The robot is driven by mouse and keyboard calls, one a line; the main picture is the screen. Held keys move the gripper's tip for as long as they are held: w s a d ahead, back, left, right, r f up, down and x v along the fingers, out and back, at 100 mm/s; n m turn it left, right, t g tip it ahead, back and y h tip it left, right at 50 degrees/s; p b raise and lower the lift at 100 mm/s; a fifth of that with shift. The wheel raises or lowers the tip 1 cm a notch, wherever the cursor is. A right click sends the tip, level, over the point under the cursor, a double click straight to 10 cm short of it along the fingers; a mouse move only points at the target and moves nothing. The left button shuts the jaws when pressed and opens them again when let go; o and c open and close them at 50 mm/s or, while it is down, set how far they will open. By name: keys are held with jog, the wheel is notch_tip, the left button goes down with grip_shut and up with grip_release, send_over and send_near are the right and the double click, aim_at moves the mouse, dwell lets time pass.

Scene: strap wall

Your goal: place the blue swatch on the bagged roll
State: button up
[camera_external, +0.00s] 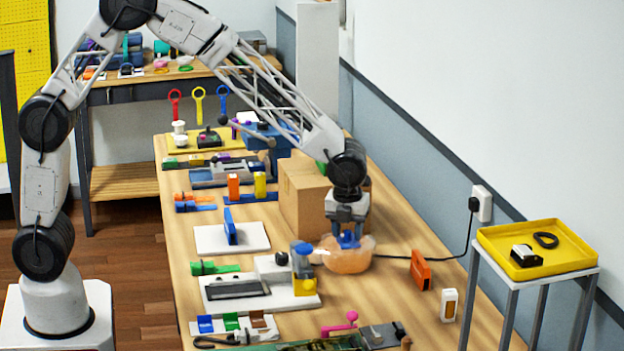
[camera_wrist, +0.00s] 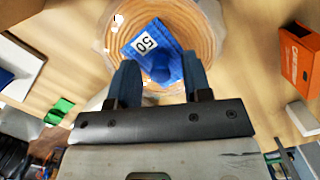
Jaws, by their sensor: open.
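The bagged roll (camera_external: 347,262) is an orange-tan coil in clear wrap on the wooden bench, below my gripper (camera_external: 347,241). In the wrist view the bagged roll (camera_wrist: 207,30) shows its ringed top. A blue swatch (camera_wrist: 152,48) with a white "50" label lies over the roll's middle, tilted in the picture. My gripper (camera_wrist: 160,72) is open, its two blue fingers on either side of the swatch's near end. I cannot tell whether the fingers touch it. In the external view the fingers and swatch blend together.
An orange block (camera_external: 420,270) stands right of the roll, with a white-and-orange piece (camera_external: 449,304) nearer. A cardboard box (camera_external: 302,198) stands close behind. A white fixture (camera_external: 262,294) is to the left. A black cable runs rightward to the wall socket (camera_external: 481,203).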

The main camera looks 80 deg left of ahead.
aim_at(346, 243)
notch_tip(346, 243, up, 12)
jog(key=d, duration=0.1)
jog(key=shift+s, duration=0.35)
jog(key=shift+d, duration=0.1)
dwell(0.7)
jog(key=s+a+r+n, duration=0.2)
jog(key=s+r+n, duration=0.15)
jog(key=s, duration=0.35)
jog(key=s+a+r+n, duration=0.3)
jog(key=s+n, duration=0.1)
jog(key=s, duration=0.4)
jog(key=s+a+r+n, duration=0.2)
jog(key=s+r+n, duration=0.15)
jog(key=s, duration=0.35)
jog(key=s+a+f+n+t, duration=0.1)
jog(key=s+n, duration=0.5)
jog(key=s, duration=0.6)
jog(key=s+a+f+n+h, duration=0.1)
jog(key=s+a+n, duration=0.2)
jog(key=s+n, duration=0.3)
jog(key=s, duration=0.5)
jog(key=shift+s+n+t, duration=0.35)
jog(key=shift+n+t, duration=0.05)
